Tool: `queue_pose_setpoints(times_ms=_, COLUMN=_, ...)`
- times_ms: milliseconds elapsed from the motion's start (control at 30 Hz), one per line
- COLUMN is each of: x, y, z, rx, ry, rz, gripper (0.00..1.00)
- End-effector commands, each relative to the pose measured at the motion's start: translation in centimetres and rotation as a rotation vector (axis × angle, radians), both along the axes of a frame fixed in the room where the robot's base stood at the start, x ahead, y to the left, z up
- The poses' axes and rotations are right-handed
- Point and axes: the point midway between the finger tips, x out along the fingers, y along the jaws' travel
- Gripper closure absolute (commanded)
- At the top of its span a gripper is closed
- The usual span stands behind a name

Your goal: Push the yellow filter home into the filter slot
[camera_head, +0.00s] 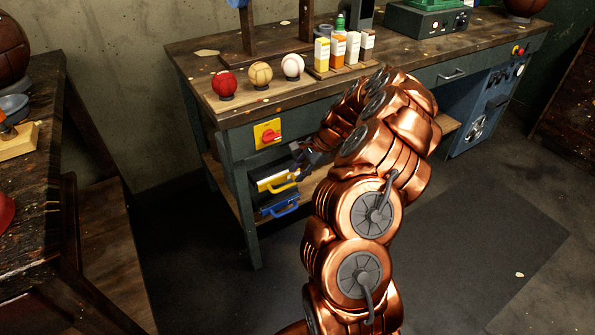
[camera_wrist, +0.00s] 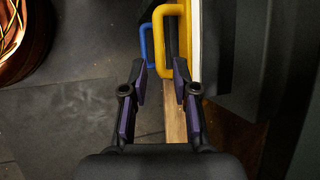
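The yellow filter (camera_head: 272,184) shows in the head view at the front of the bench's lower left compartment, with its handle facing out. In the wrist view its yellow handle (camera_wrist: 159,42) is large, just beyond my fingertips, with a yellow-edged panel (camera_wrist: 194,50) to its right. My gripper (camera_wrist: 160,68) is open, with the handle's outer bar lined up between the fingertips. I cannot tell whether the right finger touches the handle. In the head view my gripper (camera_head: 306,160) is beside the filter's upper right, partly hidden by my arm. The slot's inside is hidden.
A blue-handled filter (camera_head: 279,206) sits directly below the yellow one; its blue handle (camera_wrist: 146,45) is left in the wrist view. A red knob on a yellow plate (camera_head: 268,134) is above. Balls (camera_head: 260,74) and bottles (camera_head: 338,49) stand on the bench. Floor at left is clear.

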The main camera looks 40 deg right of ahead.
Motion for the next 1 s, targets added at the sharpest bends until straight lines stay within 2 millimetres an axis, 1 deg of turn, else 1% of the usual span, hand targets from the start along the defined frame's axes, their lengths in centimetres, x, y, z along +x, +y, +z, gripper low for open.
queue_pose_setpoints(times_ms=400, x=1.6, y=2.4, z=-4.8, rx=0.002, ry=0.002, rz=0.005, gripper=0.71)
queue_pose_setpoints(times_ms=500, x=2.0, y=2.9, z=-5.6, rx=0.002, ry=0.002, rz=0.006, gripper=0.71)
queue_pose_setpoints(times_ms=633, x=2.2, y=3.2, z=-6.0, rx=0.001, ry=0.001, rz=0.008, gripper=0.71)
queue_pose_setpoints(times_ms=867, x=2.2, y=3.2, z=-6.0, rx=0.000, ry=0.000, rz=0.006, gripper=0.71)
queue_pose_setpoints(times_ms=1000, x=2.2, y=3.2, z=-6.0, rx=0.000, ry=0.000, rz=0.006, gripper=0.86)
